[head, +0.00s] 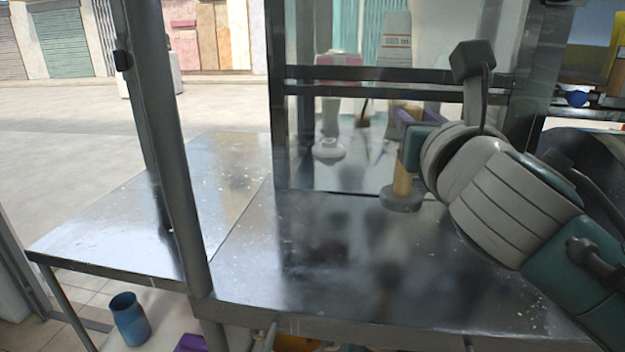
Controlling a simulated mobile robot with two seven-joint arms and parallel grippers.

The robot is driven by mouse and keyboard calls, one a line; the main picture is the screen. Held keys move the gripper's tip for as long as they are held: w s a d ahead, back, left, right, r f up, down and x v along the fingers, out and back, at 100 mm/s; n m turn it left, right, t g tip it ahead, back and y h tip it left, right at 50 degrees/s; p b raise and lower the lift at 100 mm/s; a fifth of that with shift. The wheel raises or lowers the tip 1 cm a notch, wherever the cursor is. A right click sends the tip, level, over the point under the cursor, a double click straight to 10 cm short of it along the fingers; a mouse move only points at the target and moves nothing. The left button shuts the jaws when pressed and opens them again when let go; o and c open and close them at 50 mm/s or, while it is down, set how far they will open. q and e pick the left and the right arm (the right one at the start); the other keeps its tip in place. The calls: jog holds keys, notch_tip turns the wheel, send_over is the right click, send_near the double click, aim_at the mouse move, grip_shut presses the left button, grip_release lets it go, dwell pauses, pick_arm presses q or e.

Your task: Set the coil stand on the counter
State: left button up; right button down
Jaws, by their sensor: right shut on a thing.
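My right arm comes in from the right, and its gripper (408,150) is at the right of the metal counter (330,250). The gripper is shut on what looks like the coil stand (402,184), a tan upright post with a round dark grey base. The stand is upright at the counter's back edge, near the glass panel. I cannot tell whether its base touches the counter or hangs just above it. My left gripper is not in view.
A dark metal post (172,160) rises at the counter's front left. A framed glass panel (345,170) stands along the back, with blurred items showing in it. A blue cup (130,318) sits on a lower shelf. The counter's middle and left are clear.

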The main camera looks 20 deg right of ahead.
aim_at(405, 198)
jog(key=shift+f+b, duration=1.6)
jog(key=shift+f, duration=1.75)
jog(key=c, duration=1.1)
grip_release()
jog(key=shift+f, duration=0.2)
jog(key=o, duration=0.5)
jog(key=shift+c, duration=0.2)
jog(key=shift+r, duration=0.15)
jog(key=shift+s+r, duration=0.1)
jog(key=v, duration=1.2)
jog(key=shift+b, duration=0.4)
